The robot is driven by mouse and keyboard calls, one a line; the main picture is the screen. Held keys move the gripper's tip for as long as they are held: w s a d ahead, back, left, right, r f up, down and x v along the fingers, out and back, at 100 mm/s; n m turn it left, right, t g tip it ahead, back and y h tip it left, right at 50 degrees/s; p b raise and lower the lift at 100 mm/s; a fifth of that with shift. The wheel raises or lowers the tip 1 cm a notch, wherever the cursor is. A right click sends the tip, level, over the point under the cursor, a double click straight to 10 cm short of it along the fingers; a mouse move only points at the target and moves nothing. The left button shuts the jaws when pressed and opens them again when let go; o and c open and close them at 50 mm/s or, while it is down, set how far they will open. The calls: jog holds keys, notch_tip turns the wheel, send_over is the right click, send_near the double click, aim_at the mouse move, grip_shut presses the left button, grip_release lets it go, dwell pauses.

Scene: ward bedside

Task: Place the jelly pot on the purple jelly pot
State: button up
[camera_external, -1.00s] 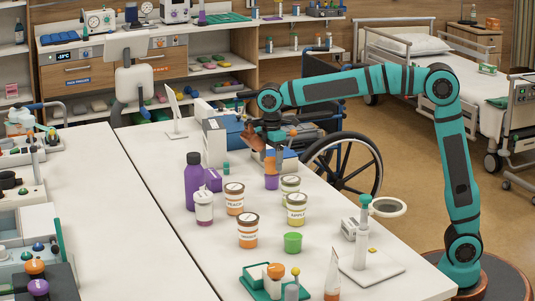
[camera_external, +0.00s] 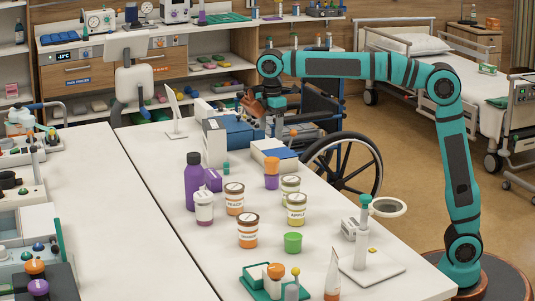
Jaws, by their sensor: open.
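The orange jelly pot (camera_external: 271,166) stands upright on top of the purple jelly pot (camera_external: 271,182) on the white table, near the blue and white boxes. The two look stacked and roughly in line. My gripper (camera_external: 253,110) is open and empty, raised above and a little left of the stack, clear of it. Its fingers look orange-brown.
A green pot (camera_external: 293,242) stands nearer the front. Several labelled jars, such as the peach jar (camera_external: 234,199) and apple jar (camera_external: 297,209), and a purple bottle (camera_external: 193,181) stand nearby. A white stand (camera_external: 361,240) is at the right.

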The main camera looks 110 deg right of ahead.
jog(key=shift+r, duration=0.55)
jog(key=s+a+r+t+h, duration=0.1)
jog(key=s+a+r+t, duration=0.15)
jog(key=a, duration=0.55)
jog(key=s+a+r+t+h, duration=0.1)
jog(key=s+a+r+t, duration=0.15)
jog(key=a, duration=0.45)
jog(key=s+a+r+t, duration=0.2)
jog(key=s+a+t, duration=0.1)
jog(key=a, duration=0.5)
jog(key=s+a+m+t+y, duration=0.1)
jog(key=s+a+t, duration=0.3)
jog(key=s+a, duration=0.3)
jog(key=s+a+t+y, duration=0.1)
jog(key=s+a+t, duration=0.4)
jog(key=s+a, duration=0.3)
jog(key=s, duration=0.4)
jog(key=shift+s+m, duration=0.2)
jog(key=shift+m, duration=0.2)
